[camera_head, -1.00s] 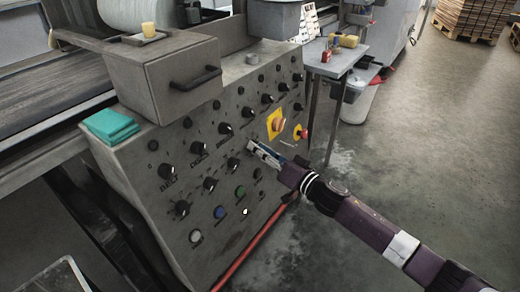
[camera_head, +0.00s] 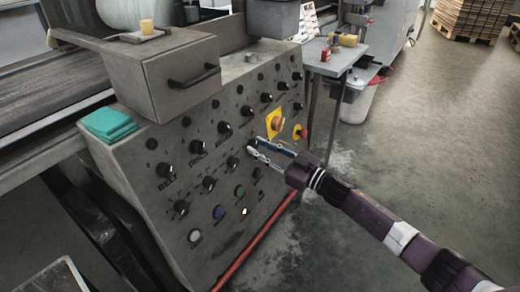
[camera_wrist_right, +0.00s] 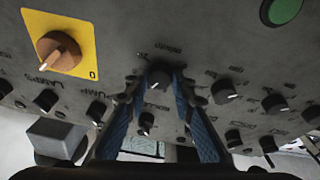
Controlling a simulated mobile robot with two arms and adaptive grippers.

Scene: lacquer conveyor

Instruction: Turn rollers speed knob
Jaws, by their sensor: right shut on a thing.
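The grey control panel (camera_head: 150,220) carries rows of black knobs with white marks. My right gripper (camera_head: 251,149) reaches in from the right in the head view and is shut on one black knob (camera_head: 254,141), in the row of knobs left of the yellow plate. In the right wrist view the two blue-padded fingers (camera_wrist_right: 159,92) stand on either side of this knob (camera_wrist_right: 158,78). Its label is too small and inverted to read for certain. My left gripper is out of view.
A red-orange rotary switch on a yellow plate (camera_head: 267,116) and a red button (camera_head: 300,132) sit close above the gripper. A green button (camera_head: 239,191) and other knobs are below. A teal cloth (camera_head: 107,123) lies on the panel's left end.

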